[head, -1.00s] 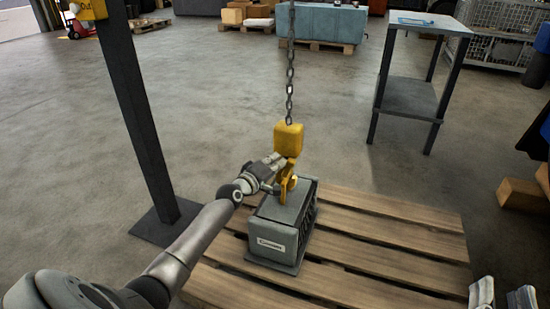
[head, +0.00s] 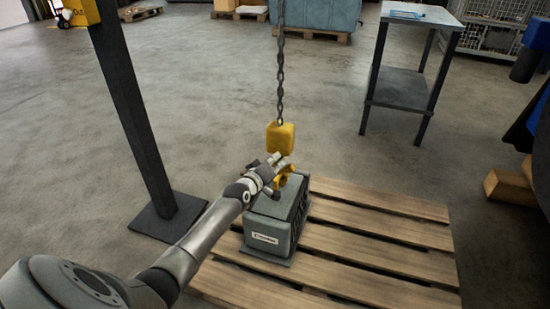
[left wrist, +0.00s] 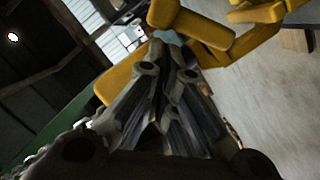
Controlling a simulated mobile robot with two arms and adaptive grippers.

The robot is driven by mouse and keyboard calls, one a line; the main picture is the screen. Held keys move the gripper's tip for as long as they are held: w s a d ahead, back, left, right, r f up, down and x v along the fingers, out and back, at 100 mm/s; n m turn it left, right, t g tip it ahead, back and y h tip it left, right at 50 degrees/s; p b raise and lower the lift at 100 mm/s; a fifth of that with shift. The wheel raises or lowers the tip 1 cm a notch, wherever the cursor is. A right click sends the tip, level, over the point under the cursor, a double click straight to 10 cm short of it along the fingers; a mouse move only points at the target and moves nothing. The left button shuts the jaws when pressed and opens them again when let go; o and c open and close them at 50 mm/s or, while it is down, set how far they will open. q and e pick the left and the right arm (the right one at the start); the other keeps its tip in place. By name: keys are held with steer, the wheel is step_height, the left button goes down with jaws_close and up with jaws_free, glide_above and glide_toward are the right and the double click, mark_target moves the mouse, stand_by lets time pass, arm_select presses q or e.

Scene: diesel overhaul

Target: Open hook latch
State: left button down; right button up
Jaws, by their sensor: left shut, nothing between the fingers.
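The yellow hoist hook block (head: 281,138) hangs on a chain (head: 281,75). Its hook (head: 284,179) hangs below it, at the top of a grey box (head: 268,238) with a white label. My left gripper (head: 278,165) is at the hook, partly covering it. In the left wrist view, my left gripper's fingers (left wrist: 170,55) are shut and empty, their tips close against the yellow hook parts (left wrist: 207,28). Whether they touch cannot be told. The latch is not clearly visible. My right gripper is out of view.
The box stands on a wooden pallet (head: 380,232). A dark post (head: 135,125) with a base plate stands at left. A grey table (head: 400,90) stands behind to the right. Bare floor lies between them.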

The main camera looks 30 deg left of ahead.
arm_select(q)
steer(key=shift+d+r, duration=0.1)
steer(key=shift+r, duration=0.05)
steer(key=shift+w+d+m+p, duration=0.1)
steer(key=shift+d+m+p, duration=0.1)
steer(key=shift+m+p, duration=0.3)
steer(key=shift+d, duration=0.15)
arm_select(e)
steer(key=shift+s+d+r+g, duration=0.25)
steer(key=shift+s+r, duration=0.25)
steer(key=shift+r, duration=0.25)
arm_select(q)
steer(key=shift+d+f+p, duration=0.15)
steer(key=shift+f+p, duration=0.1)
steer(key=shift+p, duration=0.2)
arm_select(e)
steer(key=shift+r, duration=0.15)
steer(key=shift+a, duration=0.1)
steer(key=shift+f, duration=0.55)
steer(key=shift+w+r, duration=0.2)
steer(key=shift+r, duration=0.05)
